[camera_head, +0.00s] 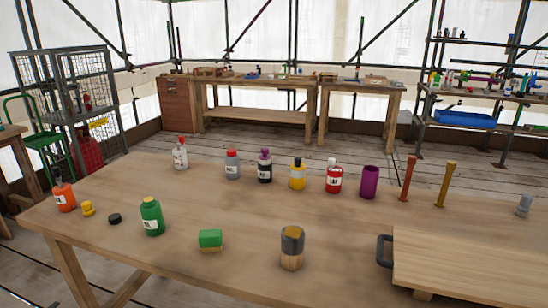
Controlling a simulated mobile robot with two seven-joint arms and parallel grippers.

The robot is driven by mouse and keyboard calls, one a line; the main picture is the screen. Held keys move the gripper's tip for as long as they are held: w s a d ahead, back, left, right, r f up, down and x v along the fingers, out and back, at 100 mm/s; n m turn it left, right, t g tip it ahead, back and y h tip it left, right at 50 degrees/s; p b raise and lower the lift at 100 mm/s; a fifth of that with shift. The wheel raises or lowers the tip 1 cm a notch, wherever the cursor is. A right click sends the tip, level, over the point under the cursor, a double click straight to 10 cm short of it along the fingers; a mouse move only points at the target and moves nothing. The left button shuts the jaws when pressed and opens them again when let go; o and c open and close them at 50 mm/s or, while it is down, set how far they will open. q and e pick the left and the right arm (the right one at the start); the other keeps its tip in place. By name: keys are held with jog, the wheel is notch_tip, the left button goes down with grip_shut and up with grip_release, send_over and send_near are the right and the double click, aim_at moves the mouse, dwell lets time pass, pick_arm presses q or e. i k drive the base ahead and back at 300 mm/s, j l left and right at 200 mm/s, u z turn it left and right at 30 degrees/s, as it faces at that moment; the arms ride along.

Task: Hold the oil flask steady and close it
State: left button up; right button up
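Several small labelled bottles stand upright on the wooden table, and the lettering is too small to tell surely which is the oil flask. A green bottle (152,218) with a white label stands at the front left. An orange bottle (64,197) with a white label stands at the far left. A small yellow piece (88,209) and a black cap-like disc (114,219) lie between these two. Whether either bottle's neck is open I cannot tell. Neither of my grippers is in view.
Behind stand white (180,156), grey (232,165), black (265,168), yellow (297,176) and red (334,180) bottles, and a purple cup (369,183).

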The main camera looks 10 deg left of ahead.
aim_at(151, 210)
jog(key=u, duration=1.45)
